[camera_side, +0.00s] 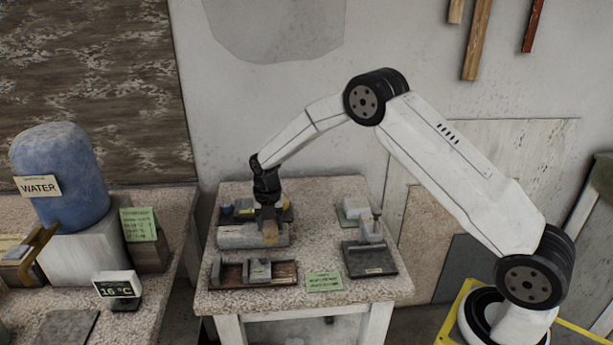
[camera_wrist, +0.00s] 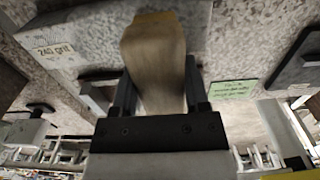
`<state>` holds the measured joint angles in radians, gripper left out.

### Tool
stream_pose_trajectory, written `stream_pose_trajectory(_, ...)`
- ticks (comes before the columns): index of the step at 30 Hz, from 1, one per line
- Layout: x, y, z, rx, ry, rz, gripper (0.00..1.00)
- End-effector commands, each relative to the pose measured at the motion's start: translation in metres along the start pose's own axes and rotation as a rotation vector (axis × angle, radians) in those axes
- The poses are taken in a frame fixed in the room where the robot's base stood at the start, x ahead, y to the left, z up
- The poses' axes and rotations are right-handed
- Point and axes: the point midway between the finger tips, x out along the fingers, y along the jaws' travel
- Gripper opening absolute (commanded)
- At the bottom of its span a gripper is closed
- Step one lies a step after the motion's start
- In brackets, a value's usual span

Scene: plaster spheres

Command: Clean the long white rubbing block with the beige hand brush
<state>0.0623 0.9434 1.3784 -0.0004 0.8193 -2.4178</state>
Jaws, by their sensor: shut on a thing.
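My gripper (camera_side: 268,212) is shut on the beige hand brush (camera_side: 270,234), and the brush points down from the jaws. In the wrist view my gripper (camera_wrist: 160,82) has a black finger on either side of the brush (camera_wrist: 155,60), which has a yellowish far end. The long white rubbing block (camera_side: 238,237) lies crosswise on the small table, at the brush. It also shows in the wrist view (camera_wrist: 95,38), pale grey-white with a "240 grit" label. The brush covers part of it. I cannot tell whether the brush touches the block.
A brown tray (camera_side: 283,280) with grey blocks stands in front. A dark tray (camera_side: 385,266) with a grey piece on it is at the right, and a green card (camera_side: 324,282) lies between. A pale block (camera_side: 355,208) stands at the back right. The table's middle is clear.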

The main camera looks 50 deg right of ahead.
Motion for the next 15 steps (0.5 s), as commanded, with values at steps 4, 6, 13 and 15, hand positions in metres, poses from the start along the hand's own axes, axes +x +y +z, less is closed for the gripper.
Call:
stream_pose_trajectory(4, 0.000, 0.000, 0.002, 0.000, 0.000, 0.000, 0.11)
stream_pose_trajectory(6, 0.000, 0.000, 0.004, 0.000, 0.000, 0.000, 0.11)
stream_pose_trajectory(13, 0.000, 0.000, 0.016, 0.000, -0.001, 0.000, 0.11)
stream_pose_trajectory(15, 0.000, 0.000, 0.019, 0.000, 0.000, 0.000, 0.11)
